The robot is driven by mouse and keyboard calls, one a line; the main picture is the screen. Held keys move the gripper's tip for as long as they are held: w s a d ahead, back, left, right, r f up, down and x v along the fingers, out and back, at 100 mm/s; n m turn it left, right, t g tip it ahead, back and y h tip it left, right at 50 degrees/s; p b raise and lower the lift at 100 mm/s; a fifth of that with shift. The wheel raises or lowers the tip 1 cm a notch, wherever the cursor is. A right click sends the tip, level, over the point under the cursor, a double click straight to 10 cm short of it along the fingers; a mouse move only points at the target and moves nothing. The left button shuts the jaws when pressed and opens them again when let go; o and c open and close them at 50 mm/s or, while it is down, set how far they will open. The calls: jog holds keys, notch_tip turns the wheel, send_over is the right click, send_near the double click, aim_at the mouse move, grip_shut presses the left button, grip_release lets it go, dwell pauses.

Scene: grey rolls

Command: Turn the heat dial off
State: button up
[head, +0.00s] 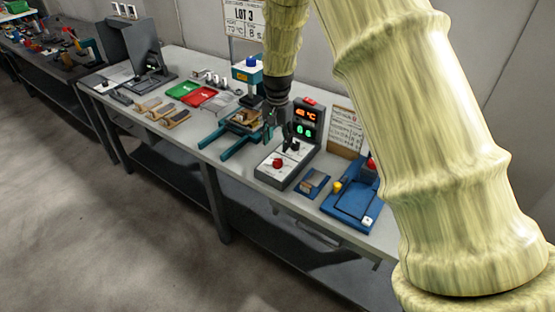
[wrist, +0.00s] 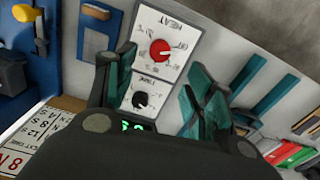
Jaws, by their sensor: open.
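The red heat dial (head: 277,163) sits on the sloped white panel of a grey control box (head: 275,180). In the wrist view the heat dial (wrist: 160,51) is under the word HEAT, with small marks around it. Its setting is too small to read surely. A black dial (wrist: 141,100) is on a second panel marked TIME. My gripper (head: 283,128) is over the control box, above and behind the red dial. In the wrist view my gripper (wrist: 160,75) is open and empty, its fingers on either side of the panels. It appears apart from the red dial.
A lit display (head: 306,122) stands at the back of the box. A teal press (head: 245,110) is to its left. A blue fixture (head: 352,205) with a yellow knob and a small blue pad (head: 313,183) are to its right. Red and green trays (head: 203,96) lie further left.

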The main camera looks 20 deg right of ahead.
aim_at(277, 161)
notch_tip(277, 161, down, 9)
jog(key=shift+r+p, duration=0.1)
jog(key=shift+p, duration=0.9)
jog(key=shift+c, duration=0.2)
jog(key=c, duration=1)
